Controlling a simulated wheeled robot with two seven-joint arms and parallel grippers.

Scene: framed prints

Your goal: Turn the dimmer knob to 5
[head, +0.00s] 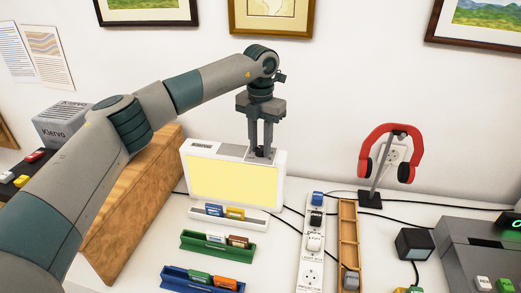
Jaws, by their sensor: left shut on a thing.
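A white light box (279,176) with a glowing pale yellow front panel (234,182) stands upright at the middle of the table. My left gripper (261,150) points straight down onto the right part of its top. Its fingers are shut on the small dark dimmer knob (260,154) there. The fingers hide most of the knob, and I cannot read its setting. My right gripper is out of view.
Small trays of coloured blocks, one green (205,245) and one blue (178,277), lie in front of the light box. A power strip (311,265), a narrow wooden tray (348,218) and red headphones on a stand (383,143) are to the right. A wooden panel (130,215) stands left.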

